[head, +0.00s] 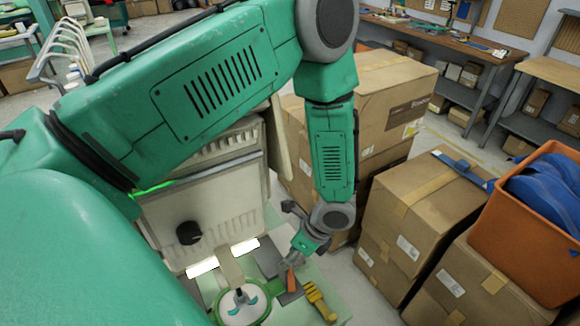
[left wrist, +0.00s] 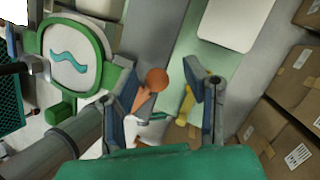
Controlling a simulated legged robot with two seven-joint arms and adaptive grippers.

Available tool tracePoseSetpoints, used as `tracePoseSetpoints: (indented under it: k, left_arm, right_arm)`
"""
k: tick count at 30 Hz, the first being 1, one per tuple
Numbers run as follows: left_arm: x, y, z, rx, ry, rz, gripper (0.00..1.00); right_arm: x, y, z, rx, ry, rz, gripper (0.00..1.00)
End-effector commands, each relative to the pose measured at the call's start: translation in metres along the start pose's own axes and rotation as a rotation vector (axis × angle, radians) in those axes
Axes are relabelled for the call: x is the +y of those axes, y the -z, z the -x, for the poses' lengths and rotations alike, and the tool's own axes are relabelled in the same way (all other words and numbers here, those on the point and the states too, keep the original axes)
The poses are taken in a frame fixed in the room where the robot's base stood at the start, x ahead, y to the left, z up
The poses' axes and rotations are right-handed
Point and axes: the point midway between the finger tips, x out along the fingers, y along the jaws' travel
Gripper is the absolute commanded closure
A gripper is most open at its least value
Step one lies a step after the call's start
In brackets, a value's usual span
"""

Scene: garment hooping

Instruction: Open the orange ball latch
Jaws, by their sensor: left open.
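The orange ball latch shows in the left wrist view as a round orange ball (left wrist: 157,79) on a tapered orange lever (left wrist: 141,100). In the head view the orange lever (head: 291,281) stands beside the green hoop (head: 265,314). The hoop holds white cloth with a teal wave mark (left wrist: 68,62). My left gripper (head: 293,262) is over the latch, pointing down. In the left wrist view my left gripper (left wrist: 164,78) is open, with the ball between its fingers in the picture, nearer the left finger. I cannot tell whether they touch. My right gripper is not in view.
A yellow piece (head: 318,300) lies just right of the latch. A cream machine (head: 205,215) with a black knob (head: 189,233) stands behind the hoop. Stacked cardboard boxes (head: 425,200) and an orange bin (head: 528,250) fill the right side.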

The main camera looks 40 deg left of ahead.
Motion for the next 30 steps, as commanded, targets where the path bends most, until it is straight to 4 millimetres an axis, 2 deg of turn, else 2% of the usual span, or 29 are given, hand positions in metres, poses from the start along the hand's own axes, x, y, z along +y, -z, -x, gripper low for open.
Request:
tracePoseSetpoints:
  k: [2,3,5,6,7,14,24,30]
  left_arm:
    - [0.000,0.000,0.001,0.000,0.001,-0.001,0.59]
    - [0.000,0.000,0.000,0.001,0.001,-0.001,0.63]
    - [0.000,-0.002,-0.001,0.002,0.000,-0.001,0.84]
    - [-0.001,-0.003,-0.002,0.004,0.000,-0.002,0.98]
    - [-0.001,-0.003,-0.002,0.006,0.000,-0.002,1.00]
    - [-0.002,-0.008,-0.006,0.012,-0.009,0.011,1.00]
    - [0.003,-0.018,-0.012,0.071,-0.141,0.328,1.00]
    - [0.007,-0.020,-0.013,0.094,-0.179,0.424,1.00]
  right_arm:
    - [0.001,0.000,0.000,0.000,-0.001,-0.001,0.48]
    - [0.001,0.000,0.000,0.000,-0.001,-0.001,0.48]
    - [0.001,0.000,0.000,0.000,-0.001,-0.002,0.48]
    - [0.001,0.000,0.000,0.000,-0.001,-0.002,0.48]
    - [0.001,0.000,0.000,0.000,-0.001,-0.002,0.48]
    - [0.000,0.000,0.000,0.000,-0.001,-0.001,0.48]
    - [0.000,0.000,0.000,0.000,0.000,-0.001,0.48]
    - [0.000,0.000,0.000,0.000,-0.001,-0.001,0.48]
